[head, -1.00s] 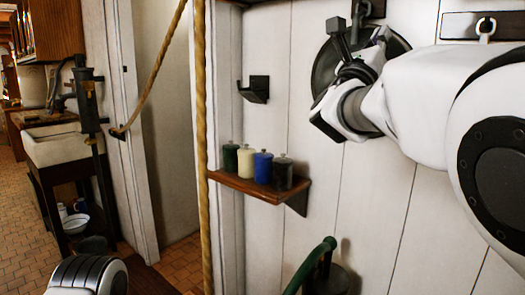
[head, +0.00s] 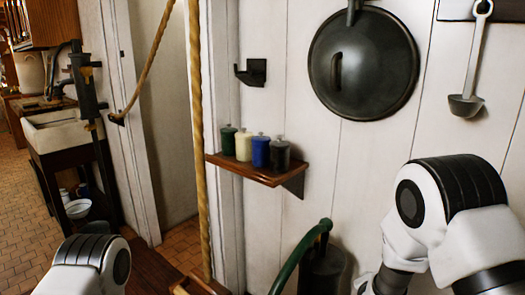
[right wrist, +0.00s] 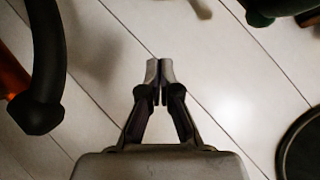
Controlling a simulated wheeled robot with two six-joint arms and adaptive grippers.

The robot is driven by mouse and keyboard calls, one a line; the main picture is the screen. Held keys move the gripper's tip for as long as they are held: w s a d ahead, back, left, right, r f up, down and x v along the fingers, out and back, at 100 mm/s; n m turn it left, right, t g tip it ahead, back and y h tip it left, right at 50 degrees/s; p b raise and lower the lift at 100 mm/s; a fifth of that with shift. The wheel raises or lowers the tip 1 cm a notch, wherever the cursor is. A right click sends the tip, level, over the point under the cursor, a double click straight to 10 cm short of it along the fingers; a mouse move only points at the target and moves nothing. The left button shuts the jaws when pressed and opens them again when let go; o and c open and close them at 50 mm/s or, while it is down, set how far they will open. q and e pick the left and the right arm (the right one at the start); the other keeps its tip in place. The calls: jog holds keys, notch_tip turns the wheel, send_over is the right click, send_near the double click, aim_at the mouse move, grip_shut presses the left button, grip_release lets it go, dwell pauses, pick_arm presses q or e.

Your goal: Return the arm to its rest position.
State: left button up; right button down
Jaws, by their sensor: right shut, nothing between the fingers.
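My right arm (head: 455,215) is folded at the lower right of the head view, in front of the white plank wall. Its gripper is out of the head view. In the right wrist view my right gripper (right wrist: 160,72) is shut, with its fingertips together and nothing between them. It is over pale planks, and I cannot tell how far from them. Part of my left arm (head: 85,262) shows at the lower left; its gripper is not in view.
A dark pot lid (head: 363,85) and a ladle (head: 468,104) hang on the wall. A small wooden shelf (head: 228,166) holds several canisters (head: 261,152). A green curved handle (head: 302,256) rises beside a dark cylinder (head: 322,272). A rope (head: 200,150) hangs by the doorway.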

jog(key=s+f+n+g+y, duration=0.1)
jog(key=s+f+n+g, duration=0.3)
jog(key=s+f, duration=0.7)
jog(key=s+a+f+n+g+y, duration=0.1)
jog(key=s+f+n+g, duration=0.3)
jog(key=s, duration=0.9)
jog(key=s+a+f+n+g+y, duration=0.1)
jog(key=s+f+n+g, duration=0.2)
jog(key=s, duration=1.1)
notch_tip(320, 180, down, 3)
jog(key=shift+s+f+n+g+y, duration=0.2)
jog(key=shift+s+n+g+y, duration=0.15)
jog(key=shift+n, duration=0.65)
